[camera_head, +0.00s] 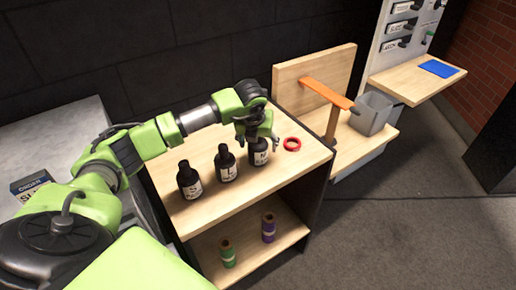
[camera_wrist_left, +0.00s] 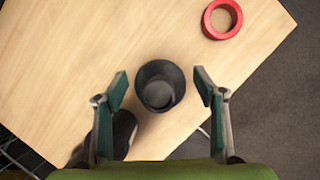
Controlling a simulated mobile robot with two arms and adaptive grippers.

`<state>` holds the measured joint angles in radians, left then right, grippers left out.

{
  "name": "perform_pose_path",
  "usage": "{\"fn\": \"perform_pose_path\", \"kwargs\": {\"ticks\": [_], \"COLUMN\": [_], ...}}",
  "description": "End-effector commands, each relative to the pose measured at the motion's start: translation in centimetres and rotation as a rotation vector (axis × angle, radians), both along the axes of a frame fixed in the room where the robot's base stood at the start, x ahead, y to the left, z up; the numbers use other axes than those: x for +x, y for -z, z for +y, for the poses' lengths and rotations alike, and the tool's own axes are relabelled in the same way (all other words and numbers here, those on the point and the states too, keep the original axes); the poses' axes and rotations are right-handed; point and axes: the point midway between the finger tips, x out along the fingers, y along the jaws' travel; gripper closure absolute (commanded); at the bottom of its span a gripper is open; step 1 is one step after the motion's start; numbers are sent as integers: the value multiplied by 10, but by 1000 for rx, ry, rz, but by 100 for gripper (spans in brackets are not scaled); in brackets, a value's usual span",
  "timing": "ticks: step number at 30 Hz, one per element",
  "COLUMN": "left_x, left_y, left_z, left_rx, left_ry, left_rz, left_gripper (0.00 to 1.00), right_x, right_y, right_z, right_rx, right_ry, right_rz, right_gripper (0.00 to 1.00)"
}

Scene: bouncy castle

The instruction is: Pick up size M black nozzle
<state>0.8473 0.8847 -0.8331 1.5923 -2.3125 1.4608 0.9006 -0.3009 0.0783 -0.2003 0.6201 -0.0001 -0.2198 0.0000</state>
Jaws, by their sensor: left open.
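Three black nozzles with white labels stand upright in a row on the wooden cart top. The rightmost nozzle (camera_head: 259,155) has a label that appears to read M. The middle nozzle (camera_head: 226,166) reads L and the left nozzle (camera_head: 189,182) reads S. My left gripper (camera_head: 259,138) is open, pointing down right over the rightmost nozzle. In the left wrist view that nozzle (camera_wrist_left: 160,86) is seen from above, between the spread fingers (camera_wrist_left: 160,84), with a gap on each side. Another dark nozzle (camera_wrist_left: 124,130) is partly hidden behind the left finger. My right gripper is out of view.
A red ring (camera_head: 292,144) lies right of the nozzles, also in the left wrist view (camera_wrist_left: 222,18). A green spool (camera_head: 228,252) and a purple spool (camera_head: 268,228) stand on the lower shelf. A grey bin (camera_head: 371,114) and orange bar (camera_head: 326,92) are farther right.

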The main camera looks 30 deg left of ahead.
Motion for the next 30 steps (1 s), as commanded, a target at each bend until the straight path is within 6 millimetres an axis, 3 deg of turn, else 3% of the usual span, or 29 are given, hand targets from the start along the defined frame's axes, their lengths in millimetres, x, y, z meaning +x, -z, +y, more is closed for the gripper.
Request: {"fn": "perform_pose_path", "kwargs": {"ticks": [4, 9, 23, 28, 30], "left_x": [0, 0, 1, 2, -8], "left_y": [0, 0, -7, -28, -42], "left_z": [0, 0, 0, 0, -3], "left_rx": [0, -1, -2, -2, 1], "left_ry": [0, 0, -1, 0, 3], "left_rz": [0, 0, -5, -9, -7], "left_gripper": [36, 80, 82, 82, 82], "right_x": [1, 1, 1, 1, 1], "right_y": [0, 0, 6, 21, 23], "right_z": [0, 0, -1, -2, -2], "right_rx": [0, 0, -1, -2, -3], "right_ry": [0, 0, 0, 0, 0], "right_rz": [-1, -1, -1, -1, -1], "right_gripper": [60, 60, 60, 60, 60]}}
